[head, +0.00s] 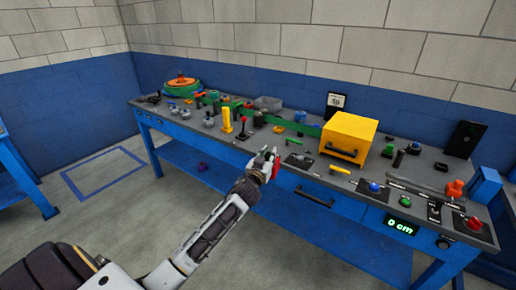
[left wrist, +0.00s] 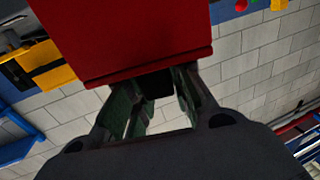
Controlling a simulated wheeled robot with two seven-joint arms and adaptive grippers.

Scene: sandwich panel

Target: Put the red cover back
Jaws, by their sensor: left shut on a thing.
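My left gripper (head: 268,164) is in front of the workbench's front edge, near the middle of the head view. It is shut on the red cover (head: 277,168), of which only a small red part shows there, beside the fingers. In the left wrist view the red cover (left wrist: 130,38) is large, flat-faced and boxy, with a rim along its lower edge. The fingers of the left gripper (left wrist: 158,82) meet it at this rim. Where exactly the fingertips touch is partly hidden. My right gripper is not in view.
The blue workbench (head: 163,122) has a grey top crowded with knobs, levers and buttons. A yellow box (head: 350,133) with a dark handle stands right of centre. A red button (head: 474,223) and an orange knob (head: 455,188) are at the right end. Open floor lies in front.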

